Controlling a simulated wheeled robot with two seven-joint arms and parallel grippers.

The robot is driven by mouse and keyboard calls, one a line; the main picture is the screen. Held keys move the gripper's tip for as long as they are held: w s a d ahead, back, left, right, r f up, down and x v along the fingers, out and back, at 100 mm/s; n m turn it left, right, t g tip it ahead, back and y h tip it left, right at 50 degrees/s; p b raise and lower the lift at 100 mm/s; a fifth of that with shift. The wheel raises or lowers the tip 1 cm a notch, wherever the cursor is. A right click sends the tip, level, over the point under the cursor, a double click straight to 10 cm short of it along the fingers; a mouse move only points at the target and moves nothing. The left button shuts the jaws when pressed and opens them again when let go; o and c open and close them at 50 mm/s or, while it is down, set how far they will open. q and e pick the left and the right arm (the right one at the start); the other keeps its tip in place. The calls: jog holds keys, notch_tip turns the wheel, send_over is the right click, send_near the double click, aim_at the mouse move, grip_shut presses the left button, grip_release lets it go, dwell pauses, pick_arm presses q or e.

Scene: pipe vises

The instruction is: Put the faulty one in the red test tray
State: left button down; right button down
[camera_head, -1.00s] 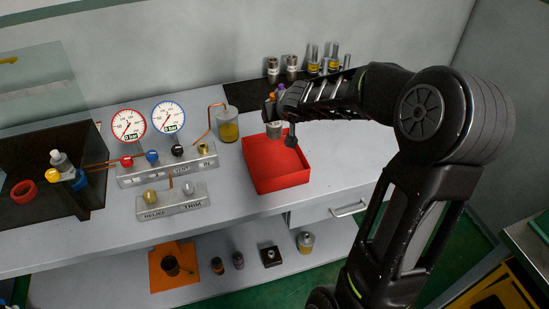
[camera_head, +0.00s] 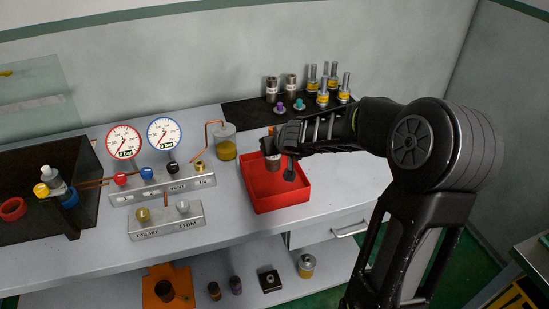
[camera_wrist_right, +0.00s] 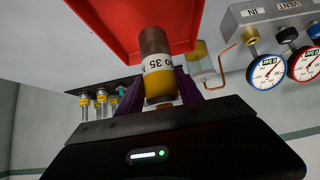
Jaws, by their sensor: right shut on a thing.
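The red test tray (camera_head: 291,201) sits on the bench top, right of the test block. My right gripper (camera_head: 274,146) is over the back part of the tray and shut on a metal cylinder (camera_head: 272,162). In the right wrist view the cylinder (camera_wrist_right: 155,62) has a brown-grey end, a white label ending in "35" and a yellow band, between purple fingers (camera_wrist_right: 167,90). The red tray (camera_wrist_right: 125,20) is just beyond its far end; I cannot tell whether they touch. Two similar metal cylinders (camera_head: 281,88) stand upright on the black mat (camera_head: 247,95). My left gripper is not in view.
Several yellow-banded fittings (camera_head: 323,95) and purple and teal caps (camera_head: 288,106) are on the mat. A jar (camera_head: 225,147) with yellow liquid stands left of the tray. The gauge block (camera_head: 163,184) is farther left. Bench space right of the tray is clear.

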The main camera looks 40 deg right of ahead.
aim_at(275, 156)
jog(key=shift+f+b, duration=1.75)
jog(key=shift+b, duration=0.1)
jog(key=shift+f, duration=0.2)
jog(key=c, duration=0.8)
grip_release()
jog(key=shift+o, duration=0.2)
jog(key=shift+s+r, duration=0.1)
jog(key=shift+r, duration=0.2)
jog(key=p+v, duration=0.7)
jog(key=v, duration=0.4)
jog(key=shift+s+a, duration=0.15)
jog(key=shift+s, duration=0.15)
